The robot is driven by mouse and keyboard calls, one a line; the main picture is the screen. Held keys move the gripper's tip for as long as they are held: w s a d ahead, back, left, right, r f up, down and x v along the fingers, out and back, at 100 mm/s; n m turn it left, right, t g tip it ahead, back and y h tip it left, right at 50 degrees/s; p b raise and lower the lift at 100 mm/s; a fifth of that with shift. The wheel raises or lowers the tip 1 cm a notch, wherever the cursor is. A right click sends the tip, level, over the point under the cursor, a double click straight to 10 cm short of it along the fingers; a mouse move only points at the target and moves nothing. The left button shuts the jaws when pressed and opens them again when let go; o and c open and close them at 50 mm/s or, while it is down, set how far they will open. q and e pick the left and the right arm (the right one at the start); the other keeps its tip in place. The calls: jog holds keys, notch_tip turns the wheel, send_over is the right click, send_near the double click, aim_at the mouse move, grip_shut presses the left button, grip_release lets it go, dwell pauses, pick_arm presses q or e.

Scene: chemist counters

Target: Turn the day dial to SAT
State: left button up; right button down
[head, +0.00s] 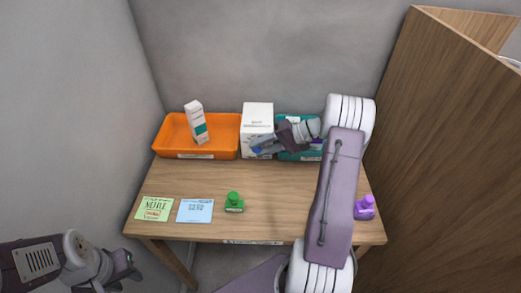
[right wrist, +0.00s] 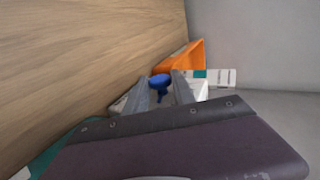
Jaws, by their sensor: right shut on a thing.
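My right gripper (head: 262,147) reaches down in front of the white box (head: 258,117) at the back of the table. It is shut on a blue knob (right wrist: 159,82), which shows between its fingers in the right wrist view. In the head view only a small bit of blue shows at the fingertips. I cannot make out a day dial or any day lettering, nor whether the knob is joined to the box. My left gripper (head: 128,266) hangs at the lower left, off the table and away from everything; its jaws are unclear.
An orange tray (head: 167,139) holds an upright white and teal carton (head: 196,122). A teal tray (head: 287,121) is partly behind my right arm. Green (head: 234,203) and purple (head: 364,208) stamps and two cards (head: 194,211) lie forward. A wooden panel (head: 430,130) stands right.

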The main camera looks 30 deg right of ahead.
dwell(0.3)
jog(key=c, duration=1.1)
grip_release()
jog(key=v, duration=0.9)
